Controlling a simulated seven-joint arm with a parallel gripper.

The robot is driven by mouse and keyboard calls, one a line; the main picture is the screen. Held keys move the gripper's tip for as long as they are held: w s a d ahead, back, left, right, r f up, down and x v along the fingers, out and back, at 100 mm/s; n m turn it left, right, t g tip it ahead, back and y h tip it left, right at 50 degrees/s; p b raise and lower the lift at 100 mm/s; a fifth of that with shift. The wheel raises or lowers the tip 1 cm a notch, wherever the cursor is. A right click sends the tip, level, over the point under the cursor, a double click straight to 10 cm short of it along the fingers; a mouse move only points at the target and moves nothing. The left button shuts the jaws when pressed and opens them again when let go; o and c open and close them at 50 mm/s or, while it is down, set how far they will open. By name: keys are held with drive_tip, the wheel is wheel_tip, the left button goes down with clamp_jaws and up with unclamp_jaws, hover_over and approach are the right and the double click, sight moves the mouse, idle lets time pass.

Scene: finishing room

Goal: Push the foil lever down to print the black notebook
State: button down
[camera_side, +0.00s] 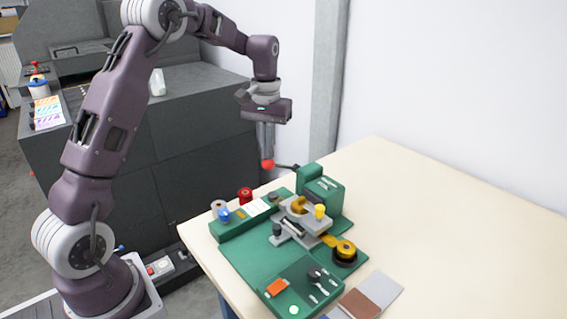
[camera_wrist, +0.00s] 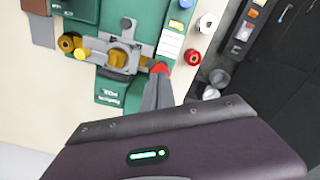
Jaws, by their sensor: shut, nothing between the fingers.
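The green foil press (camera_side: 323,190) stands on the table, and it also shows in the wrist view (camera_wrist: 110,90). Its lever has a dark rod and a red ball knob (camera_side: 268,165), roughly level and sticking out to the left over the table's back edge. My gripper (camera_side: 266,153) is shut and empty, pointing down with its fingertips right at the top of the knob. In the wrist view the knob (camera_wrist: 159,68) shows just past the fingertips; I cannot tell whether they touch. I cannot make out a black notebook; the press bed is partly covered by grey fixtures.
A gold foil roll (camera_side: 345,250) sits at the right of the green base (camera_side: 245,258). Red (camera_side: 245,195) and blue (camera_side: 224,214) rolls stand at its left. Brown and grey covers (camera_side: 384,288) lie in front. The table's right side is clear. A dark grey cabinet (camera_side: 205,130) stands behind.

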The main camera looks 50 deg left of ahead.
sight(266, 166)
drive_tip(key=shift+s+f, duration=0.15)
drive_tip(key=shift+f, duration=1.05)
drive_tip(key=shift+s+f, duration=0.15)
drive_tip(key=shift+f, duration=1.15)
drive_tip(key=shift+w+f, duration=0.1)
drive_tip(key=shift+f, duration=1.55)
drive_tip(key=shift+w+r, duration=0.2)
drive_tip(key=shift+r, duration=5.35)
drive_tip(key=shift+r, duration=0.1)
